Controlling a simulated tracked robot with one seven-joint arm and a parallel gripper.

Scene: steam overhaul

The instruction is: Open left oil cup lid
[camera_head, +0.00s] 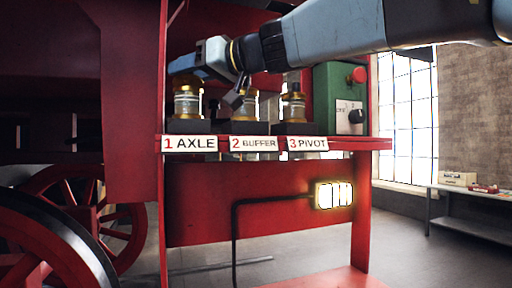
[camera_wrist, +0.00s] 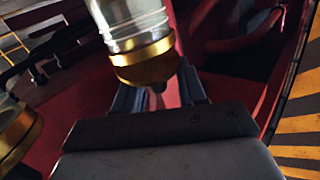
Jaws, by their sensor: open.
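The left oil cup (camera_head: 188,103), of glass and brass, stands behind the "1 AXLE" label, its top partly hidden by my gripper. My gripper (camera_head: 185,66) is at the top of this cup, reaching in from the right. The wrist view appears upside down. The lid looks closed.
The middle cup (camera_head: 246,105) and right cup (camera_head: 293,106) stand close by on the same red shelf (camera_head: 350,144). A green box (camera_head: 330,85) with a red button and dark knob is at the right. Another cup's brass part (camera_wrist: 18,130) shows at the left in the wrist view.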

